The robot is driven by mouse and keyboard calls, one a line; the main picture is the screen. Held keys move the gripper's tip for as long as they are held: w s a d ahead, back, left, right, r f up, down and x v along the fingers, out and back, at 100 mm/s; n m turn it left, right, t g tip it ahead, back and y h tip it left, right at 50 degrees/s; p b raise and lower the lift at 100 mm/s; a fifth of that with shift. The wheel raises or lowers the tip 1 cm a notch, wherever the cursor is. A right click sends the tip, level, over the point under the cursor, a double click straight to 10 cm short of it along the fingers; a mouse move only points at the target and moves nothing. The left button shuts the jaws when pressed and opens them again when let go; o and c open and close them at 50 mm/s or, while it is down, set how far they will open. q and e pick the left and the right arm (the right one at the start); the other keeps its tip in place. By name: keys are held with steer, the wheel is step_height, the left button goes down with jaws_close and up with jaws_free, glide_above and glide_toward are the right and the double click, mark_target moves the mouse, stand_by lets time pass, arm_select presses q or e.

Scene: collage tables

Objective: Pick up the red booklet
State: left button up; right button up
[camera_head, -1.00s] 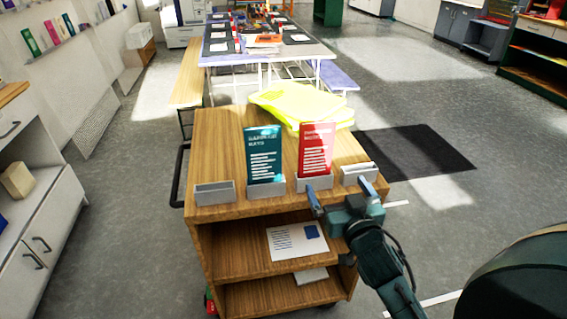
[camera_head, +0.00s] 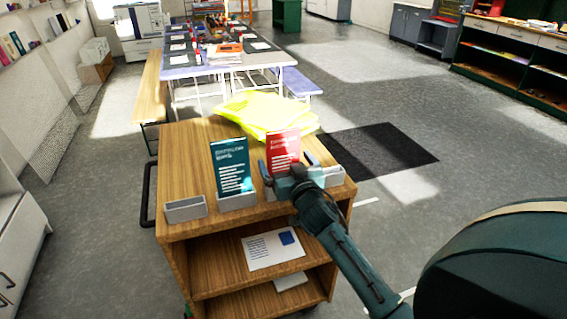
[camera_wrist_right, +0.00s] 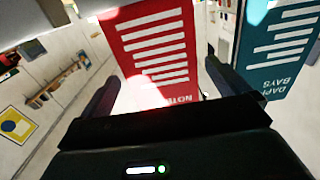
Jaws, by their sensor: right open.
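The red booklet (camera_head: 283,145) stands upright in a small grey holder on top of a wooden cart (camera_head: 185,150). My right gripper (camera_head: 287,164) is open and empty at the booklet's near side, one finger toward each side edge. It hides the booklet's lower part and its holder. In the right wrist view, the red booklet (camera_wrist_right: 155,45) shows between the two spread fingers (camera_wrist_right: 163,92), with no clear contact. My left gripper is not in view.
A teal booklet (camera_head: 231,165) stands in a holder just left of the red one. Empty grey holders sit at the left (camera_head: 185,209) and right (camera_head: 328,176). Yellow sheets (camera_head: 265,112) lie behind. A white card (camera_head: 272,249) is on the shelf below.

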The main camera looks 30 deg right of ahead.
steer(key=shift+x, duration=1.2)
steer(key=c, duration=1.1)
